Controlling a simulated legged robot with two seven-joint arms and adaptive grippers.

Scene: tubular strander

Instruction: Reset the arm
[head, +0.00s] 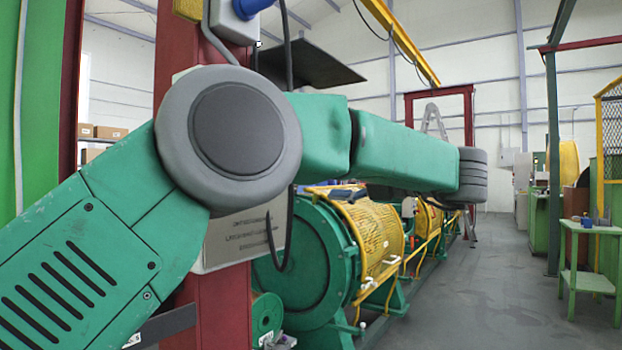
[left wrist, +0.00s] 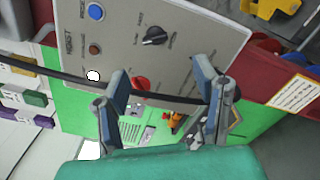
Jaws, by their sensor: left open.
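My left arm (head: 120,220) is green with grey joints and reaches across the head view from the left, past a red post. Its wrist end (head: 472,175) is over the aisle side of the machine; the gripper is not clear there. In the left wrist view my left gripper (left wrist: 160,75) is open, with nothing seen held between its two blue-grey fingers. Beyond the fingers is a grey control panel (left wrist: 200,30) with a blue button (left wrist: 95,11), a black rotary knob (left wrist: 154,36) and a red knob (left wrist: 140,85). My right gripper is not in view.
A red post (head: 222,310) stands close behind my arm. The green strander (head: 300,262) with yellow mesh guards (head: 374,235) runs back behind it. A green side table (head: 590,235) stands at right. The grey floor aisle (head: 490,290) is clear. A black cable (left wrist: 60,74) crosses the panel.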

